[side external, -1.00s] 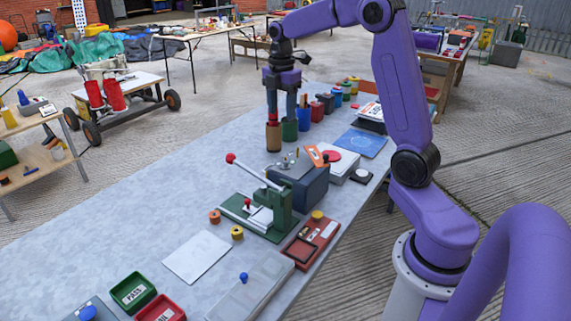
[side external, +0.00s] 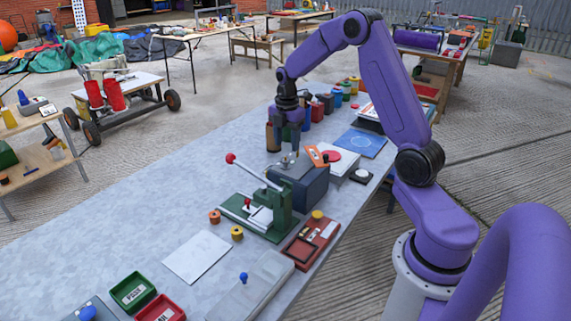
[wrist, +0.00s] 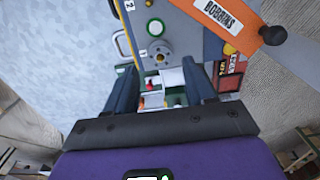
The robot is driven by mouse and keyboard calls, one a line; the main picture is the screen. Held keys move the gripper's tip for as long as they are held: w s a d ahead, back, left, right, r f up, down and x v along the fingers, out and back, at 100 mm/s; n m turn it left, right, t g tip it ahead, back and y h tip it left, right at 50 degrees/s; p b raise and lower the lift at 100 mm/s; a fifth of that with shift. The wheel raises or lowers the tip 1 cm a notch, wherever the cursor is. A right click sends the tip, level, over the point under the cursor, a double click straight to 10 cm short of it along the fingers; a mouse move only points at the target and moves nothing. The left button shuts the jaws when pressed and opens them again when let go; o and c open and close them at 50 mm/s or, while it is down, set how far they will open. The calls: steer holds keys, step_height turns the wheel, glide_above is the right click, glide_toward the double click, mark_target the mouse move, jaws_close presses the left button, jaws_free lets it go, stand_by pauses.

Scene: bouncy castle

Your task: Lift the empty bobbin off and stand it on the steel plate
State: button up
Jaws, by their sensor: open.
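A dark blue-grey box (side external: 300,188) stands on the bench with small metal fittings on top. In the wrist view its top (wrist: 190,32) shows a grey metal round piece (wrist: 160,51) beside the mark 1, possibly the empty bobbin on its post; I cannot tell for sure. A white knob with a green ring (wrist: 155,27) is next to it. My gripper (side external: 289,138) is over the box's far side, pointing down, its open jaws (wrist: 158,72) empty and apart from the round piece. A pale flat plate (side external: 197,256), perhaps the steel plate, lies bare at the front.
An orange BOBBINS tag (wrist: 232,18) sticks up at the box's edge. A green lever press (side external: 272,208) stands in front of the box, its lever (side external: 252,170) raised to the left. The bench's left side is clear.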

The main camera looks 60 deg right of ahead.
mark_target(286, 163)
steer(key=shift+a+f, duration=0.15)
steer(key=shift+f, duration=1.25)
steer(key=shift+a+f, duration=0.15)
steer(key=shift+f, duration=1.25)
steer(key=c, duration=0.9)
